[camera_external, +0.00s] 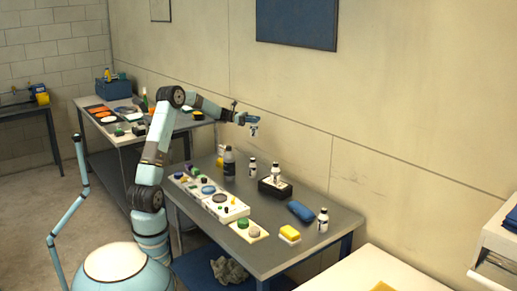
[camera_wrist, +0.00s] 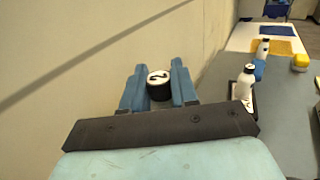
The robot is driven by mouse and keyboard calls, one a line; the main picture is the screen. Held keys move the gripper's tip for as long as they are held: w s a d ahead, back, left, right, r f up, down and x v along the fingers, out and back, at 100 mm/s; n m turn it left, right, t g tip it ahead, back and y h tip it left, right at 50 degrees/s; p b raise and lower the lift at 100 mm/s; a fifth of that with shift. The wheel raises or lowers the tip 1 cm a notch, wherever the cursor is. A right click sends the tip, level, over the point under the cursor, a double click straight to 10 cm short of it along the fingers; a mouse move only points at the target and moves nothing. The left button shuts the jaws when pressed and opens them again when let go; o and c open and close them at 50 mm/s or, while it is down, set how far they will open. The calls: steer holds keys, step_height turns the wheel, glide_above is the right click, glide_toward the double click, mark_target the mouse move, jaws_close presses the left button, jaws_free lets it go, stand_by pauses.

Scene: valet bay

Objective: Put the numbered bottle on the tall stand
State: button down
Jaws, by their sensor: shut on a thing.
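My gripper (camera_external: 251,121) is raised above the back of the grey workbench, near the wall. It is shut on a small bottle (camera_external: 254,131) that hangs below the fingers. In the wrist view the bottle's white cap with a dark number, apparently a 2 (camera_wrist: 158,77), shows between the two blue fingers of my gripper (camera_wrist: 159,70). A black block (camera_external: 270,189) on the bench, with a light top and another white bottle (camera_external: 276,172) standing on it, may be the tall stand. The held bottle is above and left of it, clear of it.
A dark bottle (camera_external: 229,164) and a small bottle (camera_external: 252,168) stand left of the block. White trays (camera_external: 233,211) fill the front left. The wall is close behind.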

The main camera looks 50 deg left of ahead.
steer(key=s+a+r+n+t+y, duration=0.25)
steer(key=s+a, duration=0.55)
steer(key=a, duration=0.4)
steer(key=s+a+r+n+t+y, duration=0.2)
steer(key=s+a+r+t+y, duration=0.15)
steer(key=s+a, duration=0.65)
steer(key=s+a+r+n+t+y, duration=0.1)
steer(key=s+a+r+n+y, duration=0.2)
steer(key=s+a, duration=0.6)
steer(key=s+a+r+n+t+y, duration=0.1)
steer(key=s+a+r+n+y, duration=0.15)
steer(key=s+a, duration=0.65)
steer(key=w+a+f, duration=0.8)
steer(key=f, duration=0.4)
steer(key=shift+a+y, duration=0.25)
steer(key=shift+y, duration=0.1)
steer(key=shift+f, duration=0.1)
steer(key=c, duration=0.9)
jaws_free()
